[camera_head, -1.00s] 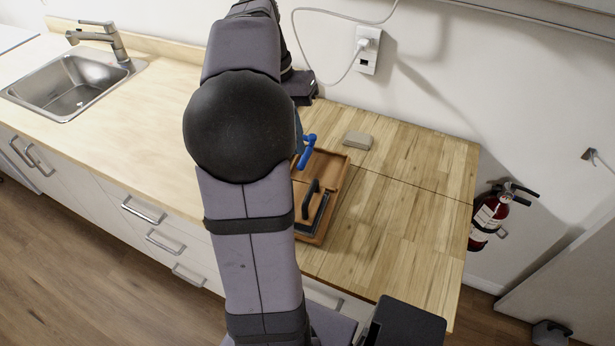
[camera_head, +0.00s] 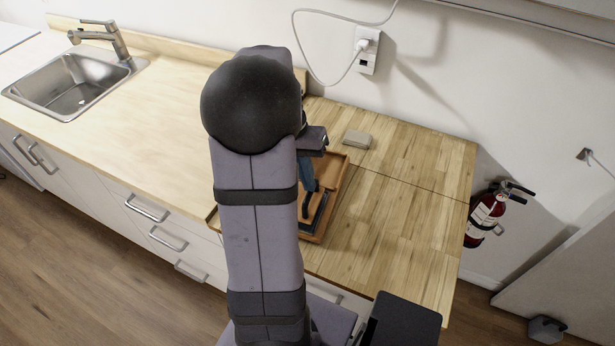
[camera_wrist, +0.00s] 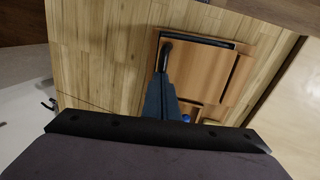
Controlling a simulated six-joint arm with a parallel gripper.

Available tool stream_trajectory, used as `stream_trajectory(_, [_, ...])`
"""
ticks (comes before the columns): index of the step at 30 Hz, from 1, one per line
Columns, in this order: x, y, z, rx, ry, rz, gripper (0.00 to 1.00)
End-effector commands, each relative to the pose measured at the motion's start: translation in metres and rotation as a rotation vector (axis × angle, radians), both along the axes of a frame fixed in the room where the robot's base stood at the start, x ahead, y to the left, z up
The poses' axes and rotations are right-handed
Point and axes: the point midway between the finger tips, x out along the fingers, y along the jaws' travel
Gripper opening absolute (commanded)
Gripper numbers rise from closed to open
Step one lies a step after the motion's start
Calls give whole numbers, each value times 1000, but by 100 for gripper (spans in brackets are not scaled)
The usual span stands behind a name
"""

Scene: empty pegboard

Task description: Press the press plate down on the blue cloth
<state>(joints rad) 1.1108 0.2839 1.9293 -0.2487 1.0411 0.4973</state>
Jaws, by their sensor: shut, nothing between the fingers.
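My gripper (camera_head: 307,188) is shut and empty, pointing down over the tray close to the handle; contact cannot be told. Its blue-grey fingers also show in the wrist view (camera_wrist: 162,78). A small blue part (camera_wrist: 186,118) shows beside the fingers in the wrist view.
The wooden counter (camera_head: 410,200) to the right is clear. A wall outlet with a plugged-in cord (camera_head: 367,50) is behind; the sink (camera_head: 75,85) is far left.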

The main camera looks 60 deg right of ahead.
Motion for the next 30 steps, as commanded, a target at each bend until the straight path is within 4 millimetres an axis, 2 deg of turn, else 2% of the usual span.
stream_trajectory(6, [0,0,-1,0,0,0,0])
stream_trajectory(11, [-5,0,-15,1,1,0,0])
stream_trajectory(20, [-7,1,-17,8,4,-2,0])
stream_trajectory(26, [-6,1,-10,6,4,-2,0])
stream_trajectory(30, [-3,2,4,3,3,-1,0])
